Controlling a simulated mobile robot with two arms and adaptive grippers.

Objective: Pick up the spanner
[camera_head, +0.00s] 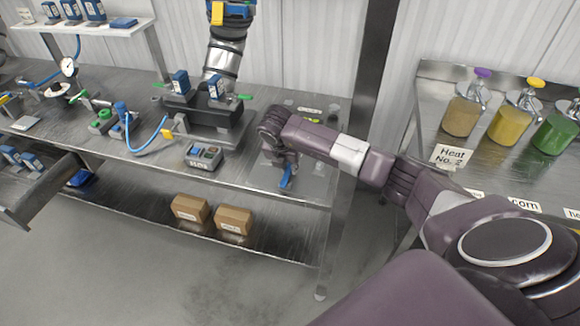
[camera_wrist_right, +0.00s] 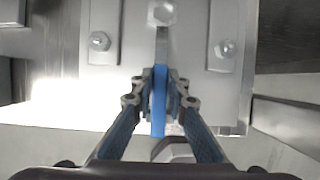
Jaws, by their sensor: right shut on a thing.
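The spanner (camera_wrist_right: 158,95) has a blue handle and a thin grey shaft in the right wrist view. Its shaft points up the picture towards a hex bolt (camera_wrist_right: 162,13); I cannot tell whether it touches the bolt. My right gripper (camera_wrist_right: 160,88) is shut on the blue handle, one finger on each side. In the head view, my right gripper (camera_head: 285,176) is over the right end of the workbench, with blue showing at its tip. My left gripper is not in view.
The metal workbench (camera_head: 130,152) carries a labelled button box (camera_head: 204,156) and a black machine base (camera_head: 200,122) left of my gripper. Two cardboard boxes (camera_head: 234,220) sit on the lower shelf. A post (camera_head: 372,80) stands beside my right arm. Jars (camera_head: 509,124) stand on the right table.

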